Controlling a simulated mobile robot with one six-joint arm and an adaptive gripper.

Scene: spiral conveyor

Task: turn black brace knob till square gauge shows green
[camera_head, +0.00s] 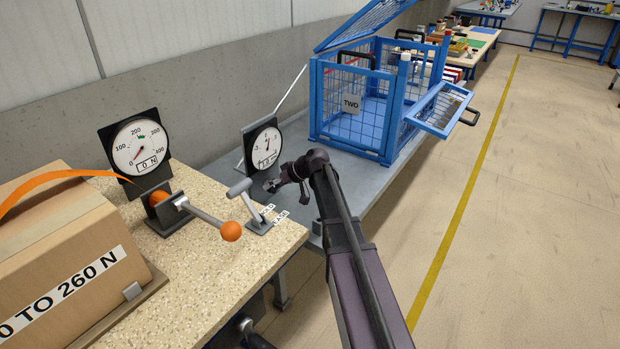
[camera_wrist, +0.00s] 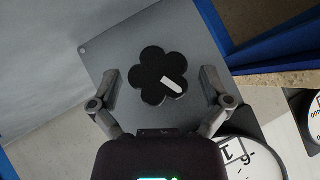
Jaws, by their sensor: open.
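The black brace knob (camera_wrist: 148,72) is lobed like a flower, with a white pointer mark toward its lower right. It sits on a grey plate (camera_wrist: 100,60) in the wrist view; in the head view I cannot make it out. My gripper (camera_wrist: 160,74) is open, with one finger on each side of the knob and gaps showing. It also shows in the head view (camera_head: 284,184), beside the smaller dial gauge. That gauge (camera_head: 265,147) has a white face on a black square plate, its needle pointing roughly upward; I see no clear green on it.
A larger gauge (camera_head: 138,147) reads 0 N, left of it. An orange-knobbed lever (camera_head: 231,231), a grey T-shaped handle (camera_head: 245,195) and a cardboard box (camera_head: 65,255) are on the speckled bench (camera_head: 215,285). A blue mesh cage (camera_head: 370,105) stands behind. The floor at right is clear.

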